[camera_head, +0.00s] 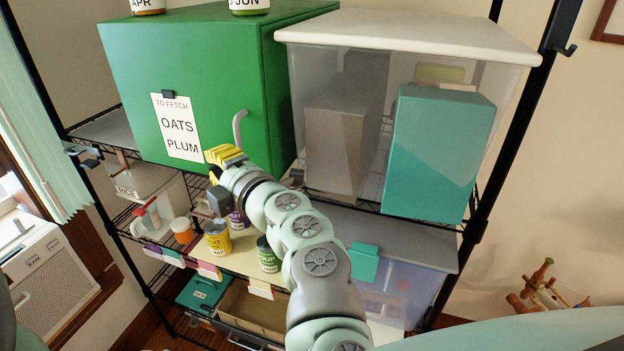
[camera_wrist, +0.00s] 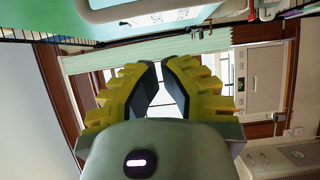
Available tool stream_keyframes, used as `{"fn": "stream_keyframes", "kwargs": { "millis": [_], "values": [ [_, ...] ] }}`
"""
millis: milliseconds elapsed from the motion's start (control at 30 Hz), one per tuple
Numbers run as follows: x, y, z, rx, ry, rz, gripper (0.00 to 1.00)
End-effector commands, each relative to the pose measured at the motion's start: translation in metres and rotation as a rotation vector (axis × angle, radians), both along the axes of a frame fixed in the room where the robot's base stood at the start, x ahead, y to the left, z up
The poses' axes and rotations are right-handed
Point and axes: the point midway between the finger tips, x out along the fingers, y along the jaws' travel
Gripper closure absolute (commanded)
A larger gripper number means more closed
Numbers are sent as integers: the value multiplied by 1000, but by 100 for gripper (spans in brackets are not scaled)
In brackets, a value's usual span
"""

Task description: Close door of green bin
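The green bin (camera_head: 185,65) stands on the upper left of the rack in the head view. Its front door carries a white "TO FETCH OATS PLUM" label (camera_head: 178,127) and a grey curved handle (camera_head: 239,128) near its right edge. The door looks flush or nearly flush with the box; I cannot tell whether a small gap remains. My gripper (camera_head: 224,155) is in front of the door's lower right part, just below the handle; contact cannot be told. In the wrist view, the yellow fingers of my gripper (camera_wrist: 160,66) are drawn nearly together, with nothing held between them.
Below are cans, including a yellow one (camera_head: 217,236) and a green one (camera_head: 268,255). Black rack posts flank the shelves. A white speaker-like unit (camera_head: 50,270) is at left.

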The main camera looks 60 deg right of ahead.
Motion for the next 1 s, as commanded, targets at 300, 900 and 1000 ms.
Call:
{"fn": "stream_keyframes", "kwargs": {
  "millis": [300,900,1000],
  "values": [
    [-49,-2,-2,1,-2,-8,100],
    [-76,1,0,2,-4,5,100],
    [-63,11,1,17,-35,56,100]
  ]
}}
